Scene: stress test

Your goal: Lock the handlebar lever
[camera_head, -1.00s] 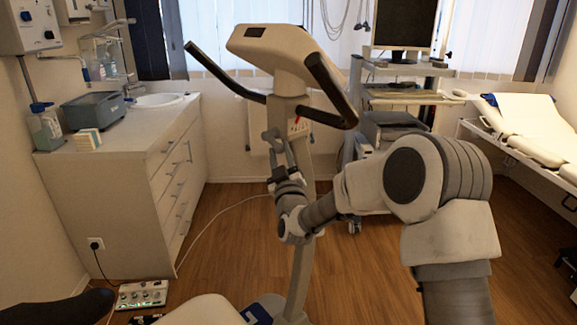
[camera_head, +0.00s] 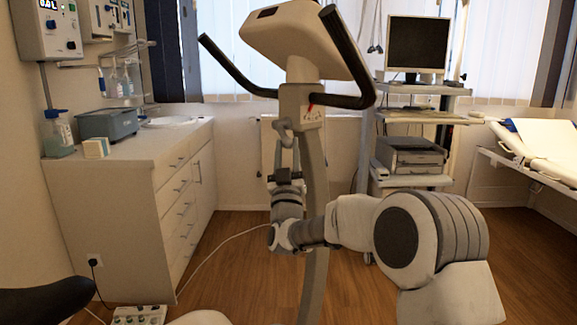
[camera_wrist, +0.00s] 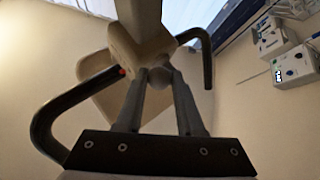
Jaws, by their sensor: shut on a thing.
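The exercise bike's post (camera_head: 311,165) rises to a pale console (camera_head: 290,42) with black handlebars (camera_head: 348,62). A small grey lever (camera_head: 281,126) with a rounded end sticks out at the left of the post, below the handlebars. My gripper (camera_head: 284,140) comes up from below, its two fingers shut on the lever. In the wrist view, the fingertips (camera_wrist: 160,78) close around the lever's rounded end (camera_wrist: 160,77); the fingers hide part of it. A small red mark (camera_head: 310,107) shows on the post beside the lever, and also in the wrist view (camera_wrist: 122,72).
A white drawer cabinet (camera_head: 150,200) with a sink stands left. A cart with a monitor (camera_head: 417,46) stands behind right, and an examination bed (camera_head: 540,150) farther right. A cable and a small box (camera_head: 140,315) lie on the floor. Open wooden floor lies right of the cabinet.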

